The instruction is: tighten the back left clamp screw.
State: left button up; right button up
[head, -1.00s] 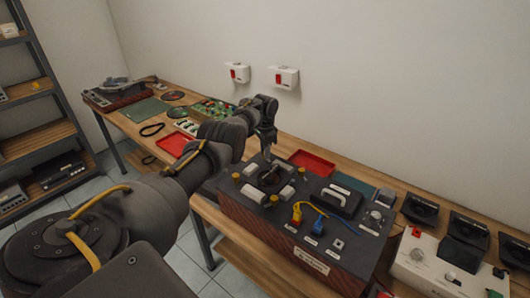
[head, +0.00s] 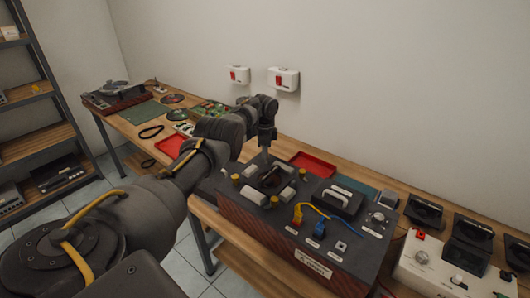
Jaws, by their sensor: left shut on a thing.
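The dark test box (head: 250,215) with wood-look sides stands on the bench, its top holding a clamp fixture (head: 272,180) with pale blocks and yellow-topped screws. My right gripper is not in view.
A red tray (head: 312,162) lies behind. A white box (head: 440,268) and black stands (head: 423,211) are at the right.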

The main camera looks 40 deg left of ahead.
pick_arm(q)
jog(key=o, duration=1)
notch_tip(320, 180, up, 11)
jog(key=shift+f+b, duration=0.1)
jog(key=shift+b, duration=0.2)
dwell(0.4)
